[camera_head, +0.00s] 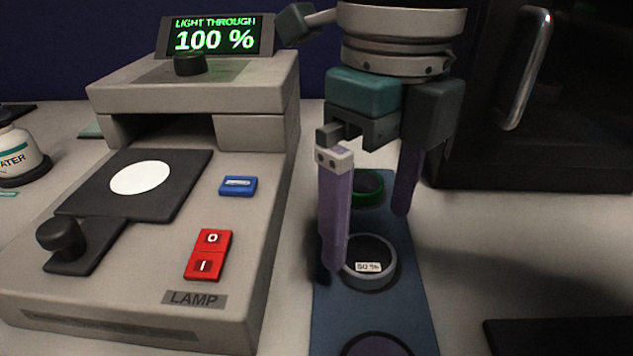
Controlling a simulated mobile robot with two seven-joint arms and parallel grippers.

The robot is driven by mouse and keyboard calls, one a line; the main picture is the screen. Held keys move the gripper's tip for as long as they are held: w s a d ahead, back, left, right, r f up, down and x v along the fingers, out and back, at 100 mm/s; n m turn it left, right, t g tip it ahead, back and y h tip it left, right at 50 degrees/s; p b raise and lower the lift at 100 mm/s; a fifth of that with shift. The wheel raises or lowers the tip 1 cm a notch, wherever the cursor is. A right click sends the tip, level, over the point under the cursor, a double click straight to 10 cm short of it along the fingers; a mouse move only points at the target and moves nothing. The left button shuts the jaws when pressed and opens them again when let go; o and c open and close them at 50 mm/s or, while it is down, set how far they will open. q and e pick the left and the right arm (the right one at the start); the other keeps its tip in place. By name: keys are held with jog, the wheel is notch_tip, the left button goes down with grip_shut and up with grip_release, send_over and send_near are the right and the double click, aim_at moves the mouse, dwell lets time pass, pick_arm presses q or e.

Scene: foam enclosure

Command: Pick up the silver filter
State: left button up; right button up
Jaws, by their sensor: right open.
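The silver filter (385,278) is a round dark disc with a silver-grey rim and a white "50 %" label. It lies on a blue strip (330,320) right of the lamp device. My right gripper (368,238) comes down from above, open, with purple fingers. Its left finger reaches down at the filter's left edge in the picture and overlaps it a little; the right finger ends farther back. Nothing is between the fingers. I cannot tell whether a finger touches the filter. My left gripper is out of view.
A green-rimmed filter (372,201) lies behind the silver one, and a purple-rimmed one (377,347) in front, cut off. The lamp device (283,215) stands close on the left; its display (215,37) reads 100 %. A dark cabinet (570,120) stands back right.

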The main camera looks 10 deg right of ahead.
aim_at(366, 254)
notch_tip(366, 254, down, 3)
jog(key=shift+s+f, duration=0.15)
jog(key=shift+f, duration=0.05)
jog(key=shift+c, duration=0.2)
jog(key=c, duration=1.4)
